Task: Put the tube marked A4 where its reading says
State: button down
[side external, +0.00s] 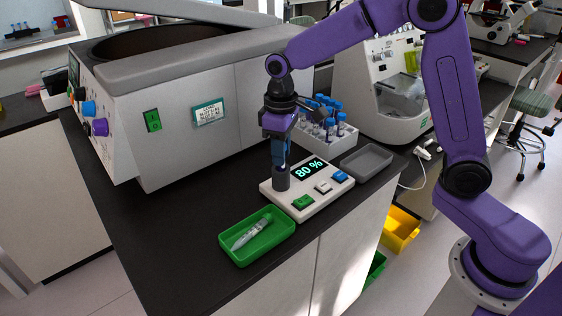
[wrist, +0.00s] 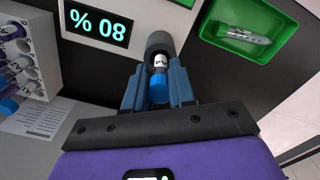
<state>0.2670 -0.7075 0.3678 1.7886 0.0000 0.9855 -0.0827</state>
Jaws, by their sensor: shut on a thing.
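My gripper (side external: 279,158) points down at the white reader (side external: 288,200), over its dark round socket (side external: 281,180). In the wrist view my gripper (wrist: 159,78) is shut on a blue-capped tube (wrist: 158,88), whose lower end is inside the socket. Its white label shows upside down and only partly; the marking looks like A4, but I cannot read it for certain. The reader's display (side external: 309,169) shows 80 %. Another tube (side external: 250,234) lies in the green tray (side external: 222,246) in front of the reader. The grey tray (side external: 367,160) behind is empty.
A white rack (side external: 343,141) of several blue-capped tubes stands behind. A large centrifuge (side external: 180,150) with a small sign (side external: 208,112) stands left. Yellow (side external: 400,232) and green bins stand below the counter edge.

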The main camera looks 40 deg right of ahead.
jog(key=shift+r, duration=0.6)
jog(key=shift+r, duration=2.9)
jog(key=s+d+f+m+g+y, duration=0.1)
jog(key=d+f+m+g, duration=0.1)
jog(key=d+m, duration=0.35)
jog(key=s+d+f+m+g+y, duration=0.1)
jog(key=d+f+m+g+y, duration=0.15)
jog(key=d, duration=0.55)
jog(key=m+t+y, duration=0.5)
jog(key=m+y, duration=0.5)
jog(key=m, duration=0.2)
send_over(374, 160)
jog(key=shift+g, duration=0.25)
jog(key=shift+f, duration=4.35)
